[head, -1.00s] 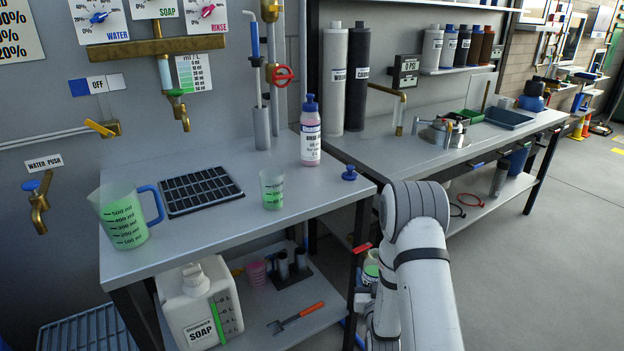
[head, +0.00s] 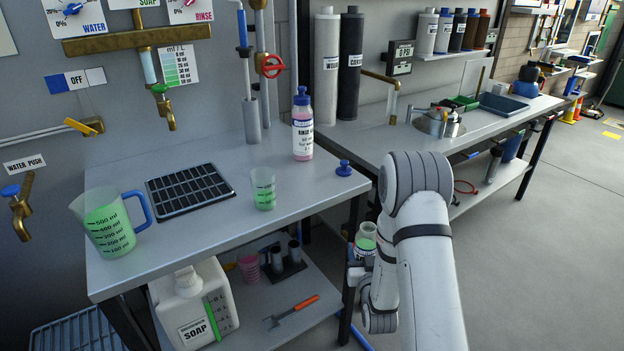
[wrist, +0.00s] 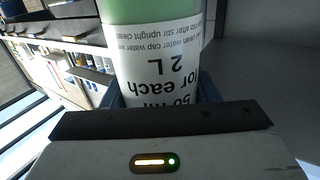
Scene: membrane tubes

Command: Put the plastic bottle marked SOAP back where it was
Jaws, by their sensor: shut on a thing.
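My gripper (wrist: 162,92) is shut on a bottle (wrist: 150,12) with green contents and a white label. The label appears upside down in the wrist view and reads in part "50 ml for each 2 L"; no SOAP mark shows on the visible part. In the head view the held bottle (head: 366,238) shows beside the right front corner of the near bench, partly hidden by my arm. A large white jug marked SOAP (head: 186,295) stands upright on the bench's lower shelf, with a green level strip.
The near bench top (head: 215,235) holds a green-filled measuring jug (head: 110,228), a black grid tray (head: 188,190), a small beaker (head: 263,190), a pink rinse bottle (head: 302,128) and a blue stopper (head: 344,168). Its front middle is clear. An orange-handled tool (head: 295,308) lies below.

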